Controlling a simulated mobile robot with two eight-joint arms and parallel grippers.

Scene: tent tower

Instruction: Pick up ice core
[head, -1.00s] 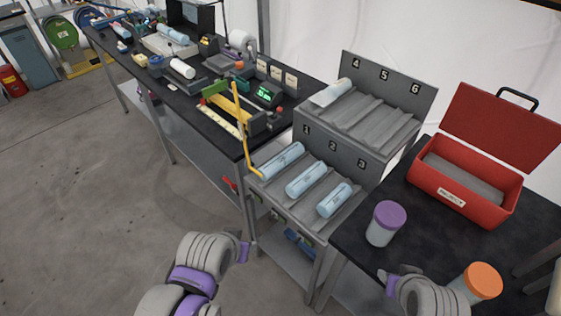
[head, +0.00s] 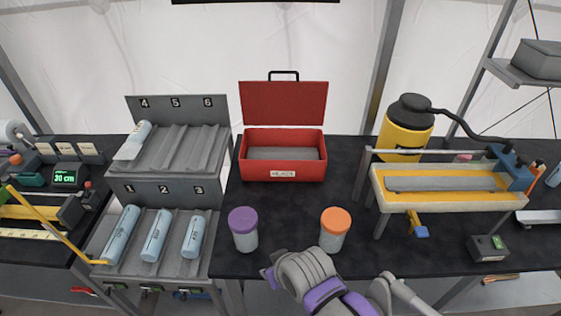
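Light blue, labelled ice cores lie in the lower rack's slots: one in slot 1 (head: 121,235), one in slot 2 (head: 157,235) and one in slot 3 (head: 194,236). Another pale core (head: 135,140) lies in slot 4 of the upper rack. My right gripper (head: 268,272) reaches in from the bottom, near the table's front edge, below the purple-lidded jar and right of the racks. It touches no core. Its purple fingertips are partly hidden by its wrist, so its opening does not show. My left gripper is out of view.
A purple-lidded jar (head: 244,230) and an orange-lidded jar (head: 334,230) stand near the front of the black table (head: 290,205). An open red box (head: 283,157) stands behind them. A yellow-topped cutting stand (head: 445,200) is at right, a measuring bench (head: 30,222) at left.

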